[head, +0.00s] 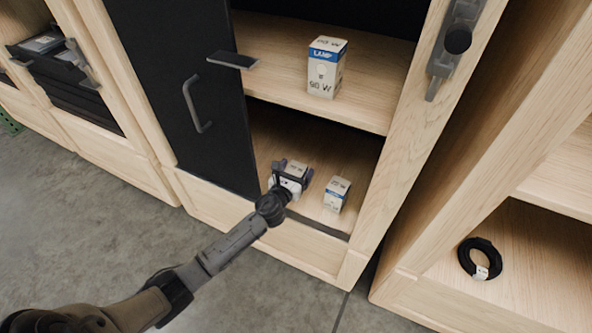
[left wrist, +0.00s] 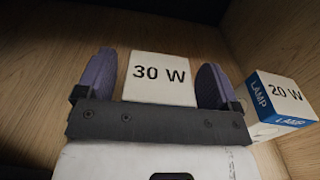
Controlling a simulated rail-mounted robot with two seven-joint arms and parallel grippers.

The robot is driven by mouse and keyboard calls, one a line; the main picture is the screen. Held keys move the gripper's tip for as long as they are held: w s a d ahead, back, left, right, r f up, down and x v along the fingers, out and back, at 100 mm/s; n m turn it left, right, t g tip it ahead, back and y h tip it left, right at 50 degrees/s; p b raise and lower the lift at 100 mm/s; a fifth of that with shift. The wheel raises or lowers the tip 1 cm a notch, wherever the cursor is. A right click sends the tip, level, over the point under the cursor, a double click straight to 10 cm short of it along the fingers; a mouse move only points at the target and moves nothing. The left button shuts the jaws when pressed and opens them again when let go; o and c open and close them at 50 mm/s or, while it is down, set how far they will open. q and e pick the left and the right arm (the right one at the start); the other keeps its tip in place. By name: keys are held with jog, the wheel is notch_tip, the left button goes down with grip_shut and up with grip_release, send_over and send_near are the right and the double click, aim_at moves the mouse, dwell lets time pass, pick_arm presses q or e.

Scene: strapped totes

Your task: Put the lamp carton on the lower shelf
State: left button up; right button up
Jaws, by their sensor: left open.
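My left gripper (head: 291,174) reaches into the lower compartment of the cabinet. It is open; in the left wrist view its purple fingers (left wrist: 155,82) stand on either side of a white lamp carton marked 30 W (left wrist: 160,72), with a gap on the right. That carton (head: 298,166) seems to rest on the lower shelf (head: 318,216); its lower part is hidden. A lamp carton marked 20 W (head: 336,193) stands to its right, also in the left wrist view (left wrist: 284,99). My right gripper is out of view.
A black sliding or hinged door (head: 185,90) with a grey handle (head: 196,106) covers the cabinet's left part. A wooden post (head: 425,110) with a latch bounds the right. A black cable coil (head: 480,258) lies in the neighbouring bay at right.

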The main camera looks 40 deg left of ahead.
pick_arm(q)
jog(key=shift+s+r, duration=0.15)
jog(key=s+d+f+n+g+h+p, duration=0.1)
jog(key=s+d+n+g, duration=0.3)
jog(key=s+n, duration=0.6)
jog(key=s+d+f+n+g+h+p, duration=0.1)
jog(key=s+d+n+g, duration=0.4)
jog(key=s+n, duration=0.5)
jog(key=s+d+f+n+g+h+p, duration=0.1)
jog(key=s+d+n+g, duration=0.3)
jog(key=s, duration=1.5)
jog(key=d+n+h, duration=0.1)
jog(key=d+n, duration=0.2)
jog(key=n, duration=0.4)
jog(key=shift+s+d+f+g+h+p, duration=0.15)
jog(key=shift+d+f+g+h+p, duration=0.15)
jog(key=shift+d+f+g+p, duration=0.1)
